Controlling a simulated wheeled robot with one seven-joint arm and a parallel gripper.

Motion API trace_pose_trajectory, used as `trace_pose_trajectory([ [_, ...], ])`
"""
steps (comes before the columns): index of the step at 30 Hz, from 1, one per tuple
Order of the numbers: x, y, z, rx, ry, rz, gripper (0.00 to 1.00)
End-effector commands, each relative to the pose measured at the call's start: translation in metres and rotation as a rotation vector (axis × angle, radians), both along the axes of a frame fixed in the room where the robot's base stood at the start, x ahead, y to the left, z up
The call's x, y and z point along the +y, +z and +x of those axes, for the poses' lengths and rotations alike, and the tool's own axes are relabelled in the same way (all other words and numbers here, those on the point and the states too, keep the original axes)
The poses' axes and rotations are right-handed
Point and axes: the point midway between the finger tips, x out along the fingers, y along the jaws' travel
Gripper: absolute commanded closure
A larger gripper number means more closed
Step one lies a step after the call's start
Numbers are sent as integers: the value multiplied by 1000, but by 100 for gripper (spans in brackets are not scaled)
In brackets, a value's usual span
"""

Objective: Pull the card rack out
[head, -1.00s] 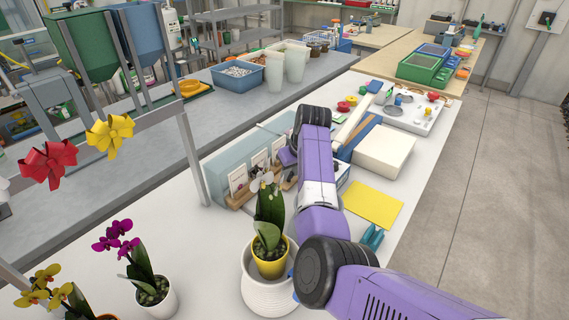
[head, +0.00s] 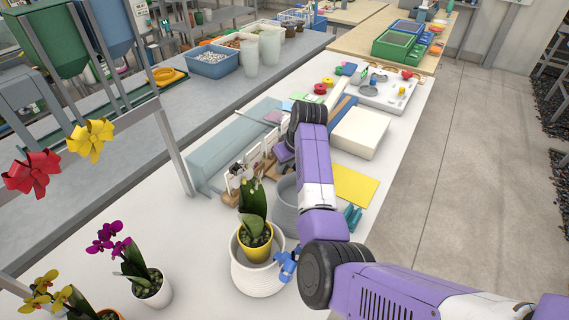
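The card rack (head: 231,196) is a low wooden strip holding several upright white cards with dark pictures. In the head view it stands on the white bench, along the near side of a long pale blue-grey box (head: 215,151). Its far end is covered by my arm. My gripper (head: 284,153) is at the end of the purple arm, by the far end of the rack. Its fingers are hidden behind the wrist, so I cannot see whether they touch the rack or are open.
A grey round vessel (head: 284,205) is close beside my forearm. A white box (head: 360,132) and a yellow sheet (head: 354,185) lie right of the arm.

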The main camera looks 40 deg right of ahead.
Motion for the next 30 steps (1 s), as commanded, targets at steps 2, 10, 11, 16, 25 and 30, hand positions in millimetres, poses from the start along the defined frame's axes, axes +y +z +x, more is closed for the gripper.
trace_pose_trajectory([
  [2, 0, -1, 0, 1, 0, 0, 57],
  [10, 0, 0, 0, 0, -1, 0, 54],
  [11, 0, 0, 0, -1, -1, 0, 54],
  [16, 0, 11, -3, -3, 0, -1, 54],
  [25, 1, 54, -22, -3, -1, -1, 54],
  [30, 2, 69, -28, -1, -2, 1, 54],
])
